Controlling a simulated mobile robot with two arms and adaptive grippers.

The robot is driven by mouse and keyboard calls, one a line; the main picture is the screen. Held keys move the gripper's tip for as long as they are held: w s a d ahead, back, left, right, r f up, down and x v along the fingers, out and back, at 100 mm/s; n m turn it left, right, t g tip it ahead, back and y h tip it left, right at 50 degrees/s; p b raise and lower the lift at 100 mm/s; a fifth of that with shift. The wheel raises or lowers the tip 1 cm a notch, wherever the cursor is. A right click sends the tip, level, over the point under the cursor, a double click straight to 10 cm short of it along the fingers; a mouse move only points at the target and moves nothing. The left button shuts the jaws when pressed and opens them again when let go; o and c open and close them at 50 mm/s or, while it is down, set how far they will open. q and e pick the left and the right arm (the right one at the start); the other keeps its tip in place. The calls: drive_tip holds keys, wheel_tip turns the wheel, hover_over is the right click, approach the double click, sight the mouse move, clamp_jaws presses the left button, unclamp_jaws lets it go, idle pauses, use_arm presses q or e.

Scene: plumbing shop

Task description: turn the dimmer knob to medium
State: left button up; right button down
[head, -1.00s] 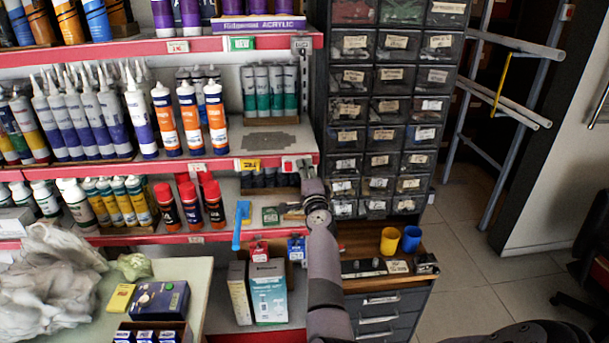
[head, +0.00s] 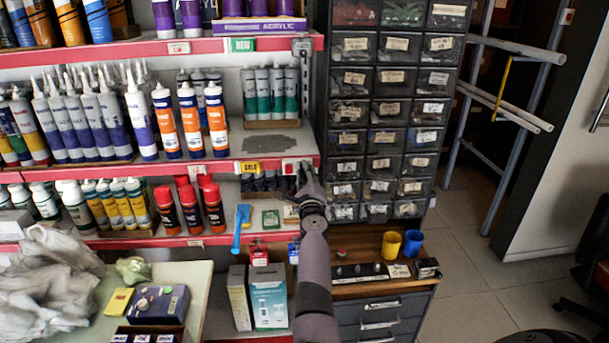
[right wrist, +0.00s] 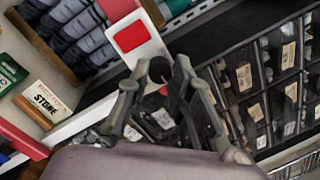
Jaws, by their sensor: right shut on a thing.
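A white plate with a red square (right wrist: 133,36) is fixed at the right end of the red shelf edge; it also shows small in the head view (head: 291,166). A dark round knob (right wrist: 159,69) sits beside the red square in the right wrist view. My right gripper (right wrist: 157,78) is shut on this knob, one finger on each side. In the head view the right gripper (head: 305,176) reaches up to the shelf's right end and hides the knob. I cannot read the knob's setting. My left gripper is not in view.
A drawer cabinet (head: 378,110) stands close on the right of the shelf end. Tubes and red-capped cans (head: 213,206) fill the shelves. A blue-handled tool (head: 240,228) hangs out below. Yellow (head: 391,244) and blue cups stand on the wooden bench (head: 350,262). Floor is open at the right.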

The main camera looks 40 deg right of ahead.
drive_tip(key=shift+f, duration=0.25)
idle(0.3)
drive_tip(key=c, duration=1.4)
unclamp_jaws()
drive_tip(key=shift+s+r, duration=0.1)
drive_tip(key=shift+r, duration=0.1)
wheel_tip(320, 180, up, 10)
drive_tip(key=shift+f, duration=0.1)
